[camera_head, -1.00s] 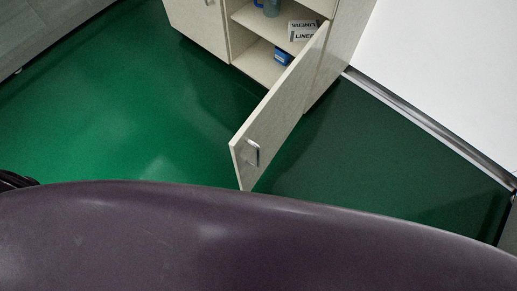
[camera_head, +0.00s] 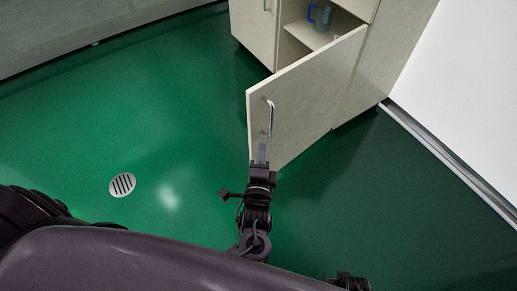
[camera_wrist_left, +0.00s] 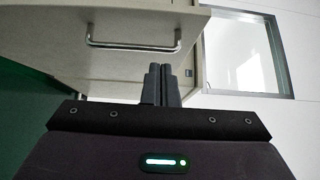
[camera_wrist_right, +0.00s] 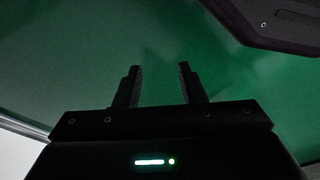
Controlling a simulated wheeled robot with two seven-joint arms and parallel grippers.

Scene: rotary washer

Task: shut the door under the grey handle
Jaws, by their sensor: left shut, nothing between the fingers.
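The pale cabinet door (camera_head: 312,98) stands open, swung out toward me from the cabinet. Its grey bar handle (camera_head: 269,117) is mounted upright near the free edge. My left gripper (camera_head: 262,153) is shut and empty, just below the handle in front of the door's lower part; I cannot tell if it touches. In the left wrist view the door (camera_wrist_left: 140,66) and handle (camera_wrist_left: 134,46) lie just beyond the closed fingers (camera_wrist_left: 161,84). My right gripper (camera_wrist_right: 159,86) is open and empty above the green floor in the right wrist view.
The cabinet's open shelf (camera_head: 308,36) holds a blue-handled mug (camera_head: 320,17). A closed door (camera_head: 254,25) is left of the opening. A round floor drain (camera_head: 122,185) lies on clear green floor. A white panel (camera_head: 470,95) stands at right.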

